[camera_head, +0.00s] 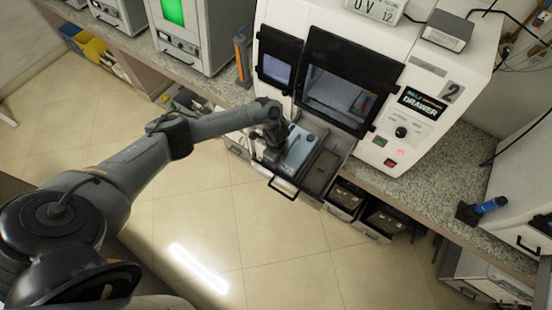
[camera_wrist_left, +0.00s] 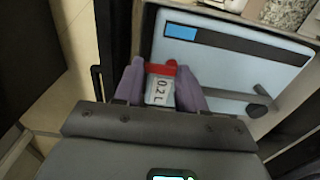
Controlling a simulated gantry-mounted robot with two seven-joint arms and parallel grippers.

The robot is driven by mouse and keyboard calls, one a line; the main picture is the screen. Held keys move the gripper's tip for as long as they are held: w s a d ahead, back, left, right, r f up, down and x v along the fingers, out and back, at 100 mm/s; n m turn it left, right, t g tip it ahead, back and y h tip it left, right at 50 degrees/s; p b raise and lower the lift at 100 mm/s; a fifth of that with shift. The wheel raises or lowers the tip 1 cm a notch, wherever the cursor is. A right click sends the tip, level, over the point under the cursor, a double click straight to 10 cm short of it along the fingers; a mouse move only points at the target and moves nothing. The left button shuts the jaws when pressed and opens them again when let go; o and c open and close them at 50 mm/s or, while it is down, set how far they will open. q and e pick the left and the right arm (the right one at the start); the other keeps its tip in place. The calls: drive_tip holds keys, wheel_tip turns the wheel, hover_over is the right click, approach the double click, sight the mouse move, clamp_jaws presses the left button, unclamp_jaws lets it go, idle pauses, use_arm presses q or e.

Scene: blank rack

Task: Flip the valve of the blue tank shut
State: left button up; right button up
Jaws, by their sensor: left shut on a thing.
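The pale blue tank (camera_head: 299,152) sits in the pulled-out drawer (camera_head: 322,172) of the white machine. In the wrist view its flat face (camera_wrist_left: 220,72) has a dark bar, a bright blue patch and a grey lever (camera_wrist_left: 245,101) at the lower right. My left gripper (camera_head: 270,158) is at the tank's left front side. In the wrist view its fingers (camera_wrist_left: 160,75) are shut on a red piece (camera_wrist_left: 163,68) with a white "0.2 L" label (camera_wrist_left: 160,92) just below it. I cannot tell whether the red piece is the valve. My right gripper is out of view.
The drawer's front handle (camera_head: 284,190) sticks out over the floor. A blue-handled tool (camera_head: 485,207) stands on the counter at the right. The floor (camera_head: 260,240) in front is clear.

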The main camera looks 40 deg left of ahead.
use_arm(q)
drive_tip(key=o, duration=1.1)
drive_tip(key=shift+c, duration=0.2)
